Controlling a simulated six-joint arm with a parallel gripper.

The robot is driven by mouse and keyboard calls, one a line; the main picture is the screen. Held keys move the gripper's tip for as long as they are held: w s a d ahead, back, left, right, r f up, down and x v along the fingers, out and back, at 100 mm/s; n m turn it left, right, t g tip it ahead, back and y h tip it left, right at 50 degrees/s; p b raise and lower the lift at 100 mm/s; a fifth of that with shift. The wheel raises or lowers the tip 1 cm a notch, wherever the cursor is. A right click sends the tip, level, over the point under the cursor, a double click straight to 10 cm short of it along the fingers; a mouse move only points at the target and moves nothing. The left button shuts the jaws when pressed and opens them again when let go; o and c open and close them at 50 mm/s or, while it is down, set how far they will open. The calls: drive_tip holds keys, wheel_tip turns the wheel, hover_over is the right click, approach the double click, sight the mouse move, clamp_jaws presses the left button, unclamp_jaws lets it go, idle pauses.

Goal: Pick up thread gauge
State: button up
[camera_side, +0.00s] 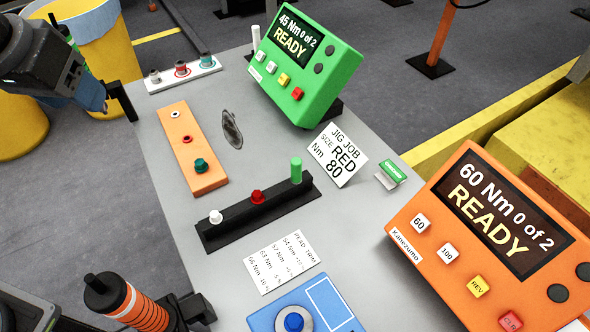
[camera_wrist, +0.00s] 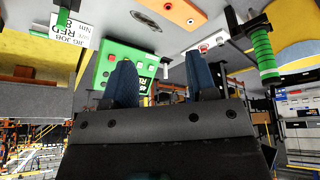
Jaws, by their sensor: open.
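A small dark grey metal piece (camera_side: 232,128), oval with a pale mark, is on the grey table right of the orange block; it looks like the thread gauge, but I cannot make out its details. An oval metal piece (camera_wrist: 147,20) also shows near the top of the wrist view. My gripper (camera_wrist: 164,75) has its two blue fingers apart, with nothing held between them. In the side view my arm's end is at the upper left, left of the table and away from the metal piece; its fingertips are not clear there.
The orange block (camera_side: 187,136) and black rail (camera_side: 239,227) carry coloured fittings. A green controller (camera_side: 309,75) stands behind, an orange one (camera_side: 470,240) at right. A white sign (camera_side: 336,155) stands right of centre. A green-handled tool (camera_wrist: 262,50) hangs at the table edge.

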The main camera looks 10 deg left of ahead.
drive_tip(key=w+d+f, duration=0.3)
drive_tip(key=w+d, duration=0.3)
drive_tip(key=d, duration=0.6)
drive_tip(key=n, duration=0.1)
approach(296, 166)
drive_tip(key=shift+y, duration=0.4)
drive_tip(key=x, duration=0.7)
drive_tip(key=shift+s+d+f, duration=0.15)
drive_tip(key=shift+s+d, duration=0.1)
drive_tip(key=shift+d, duration=0.1)
drive_tip(key=shift+x, duration=2.9)
drive_tip(key=shift+w, duration=0.2)
drive_tip(key=shift+c, duration=0.2)
clamp_jaws()
drive_tip(key=shift+r, duration=0.2)
